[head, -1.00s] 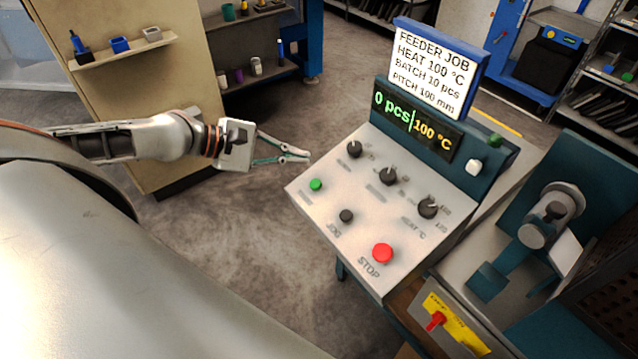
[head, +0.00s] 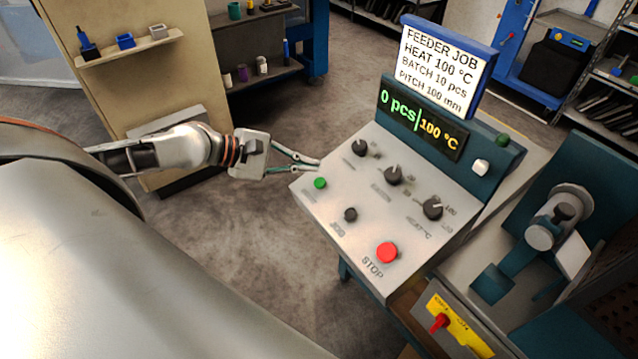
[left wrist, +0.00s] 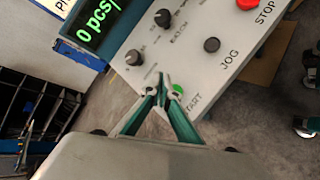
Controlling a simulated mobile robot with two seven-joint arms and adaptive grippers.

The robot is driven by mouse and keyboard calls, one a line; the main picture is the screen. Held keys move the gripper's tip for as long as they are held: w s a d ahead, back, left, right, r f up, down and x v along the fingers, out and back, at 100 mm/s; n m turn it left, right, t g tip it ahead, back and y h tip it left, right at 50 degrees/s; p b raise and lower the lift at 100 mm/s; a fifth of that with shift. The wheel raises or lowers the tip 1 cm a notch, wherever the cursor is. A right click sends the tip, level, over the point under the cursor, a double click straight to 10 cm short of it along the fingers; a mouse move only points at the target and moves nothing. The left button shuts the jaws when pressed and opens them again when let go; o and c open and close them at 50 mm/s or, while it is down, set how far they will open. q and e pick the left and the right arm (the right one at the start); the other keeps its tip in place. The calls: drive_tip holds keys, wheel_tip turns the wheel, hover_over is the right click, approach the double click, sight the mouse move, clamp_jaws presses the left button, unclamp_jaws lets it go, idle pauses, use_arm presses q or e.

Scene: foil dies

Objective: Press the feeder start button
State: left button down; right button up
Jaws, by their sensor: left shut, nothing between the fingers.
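The green start button (head: 320,183) sits at the left edge of the sloped grey control panel (head: 345,215). In the left wrist view the green button (left wrist: 178,90) shows just right of my fingertips, with "START" lettering partly hidden by a finger. My left gripper (head: 318,164) is shut and empty, its tips by the panel's upper left edge, a little above the button in the picture. In the left wrist view my left gripper (left wrist: 160,82) also shows; whether it touches the panel I cannot tell. My right gripper is not in view.
Near the button are a black jog button (head: 351,214), a red stop button (head: 387,252) and several black knobs (head: 392,175). Open floor lies left of the panel.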

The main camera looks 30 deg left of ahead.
sight(320, 184)
use_arm(q)
drive_tip(key=shift+w+d+f+b, duration=0.1)
drive_tip(key=shift+f+b, duration=0.4)
drive_tip(key=shift+f, duration=0.3)
drive_tip(key=shift+w+f+b, duration=0.25)
drive_tip(key=shift+f+b, duration=0.05)
drive_tip(key=shift+f, duration=0.35)
drive_tip(key=shift+w+d+f, duration=0.1)
drive_tip(key=shift+w+f, duration=0.05)
drive_tip(key=shift+f, duration=0.45)
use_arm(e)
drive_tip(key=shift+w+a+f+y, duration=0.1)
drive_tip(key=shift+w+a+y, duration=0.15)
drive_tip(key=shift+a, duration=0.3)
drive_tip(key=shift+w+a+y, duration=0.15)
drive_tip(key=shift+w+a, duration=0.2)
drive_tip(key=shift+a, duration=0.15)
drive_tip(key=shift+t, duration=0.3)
use_arm(q)
drive_tip(key=shift+w+d+f, duration=0.1)
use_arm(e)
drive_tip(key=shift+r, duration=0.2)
use_arm(q)
drive_tip(key=shift+f, duration=0.25)
